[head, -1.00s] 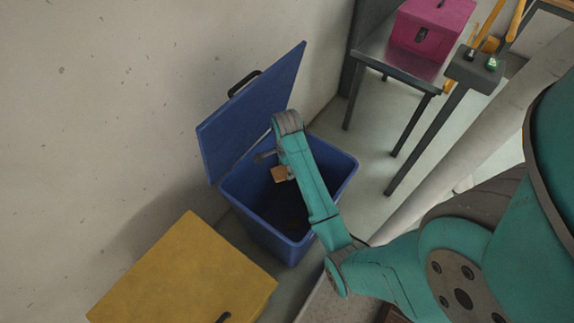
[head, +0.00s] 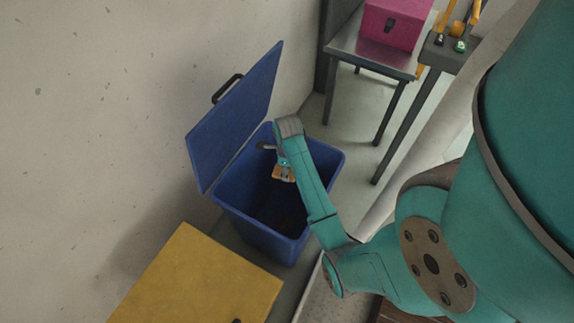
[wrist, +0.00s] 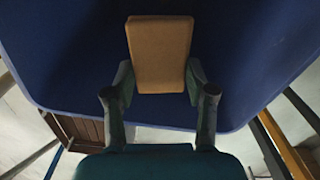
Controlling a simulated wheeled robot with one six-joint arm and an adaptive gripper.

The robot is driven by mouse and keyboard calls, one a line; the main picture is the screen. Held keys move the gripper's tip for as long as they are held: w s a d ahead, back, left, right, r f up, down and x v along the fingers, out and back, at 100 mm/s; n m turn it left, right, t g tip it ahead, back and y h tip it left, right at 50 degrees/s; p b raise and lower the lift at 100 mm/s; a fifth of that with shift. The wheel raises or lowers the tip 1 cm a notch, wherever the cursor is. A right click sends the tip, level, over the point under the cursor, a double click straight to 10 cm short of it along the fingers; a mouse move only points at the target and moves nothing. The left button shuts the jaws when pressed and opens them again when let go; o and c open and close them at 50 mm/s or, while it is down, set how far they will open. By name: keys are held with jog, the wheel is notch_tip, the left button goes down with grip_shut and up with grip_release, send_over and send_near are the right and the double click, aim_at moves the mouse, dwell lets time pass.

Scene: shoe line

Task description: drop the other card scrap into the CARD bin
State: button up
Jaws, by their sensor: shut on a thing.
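The blue bin (head: 230,206) stands against the wall with its lid (head: 240,115) swung open towards the wall. I see no label on it. My gripper (head: 284,172) is over the bin's opening, shut on a tan card scrap (head: 283,177). In the wrist view the card scrap (wrist: 160,55) sits between the two fingers of my gripper (wrist: 160,80), with the dark blue inside of the bin (wrist: 60,60) behind it. The bin's floor is dark, and I cannot tell what lies there.
A yellow box-like bin (head: 195,280) stands in front of the blue bin, with its top closed. A grey metal table (head: 370,60) with a pink box (head: 392,22) stands at the back right. A post with a button box (head: 448,50) stands beside it.

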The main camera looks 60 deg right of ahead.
jog(key=shift+f, duration=0.9)
jog(key=o, duration=1.3)
jog(key=shift+r, duration=0.1)
notch_tip(320, 180, up, 7)
jog(key=shift+r, duration=0.2)
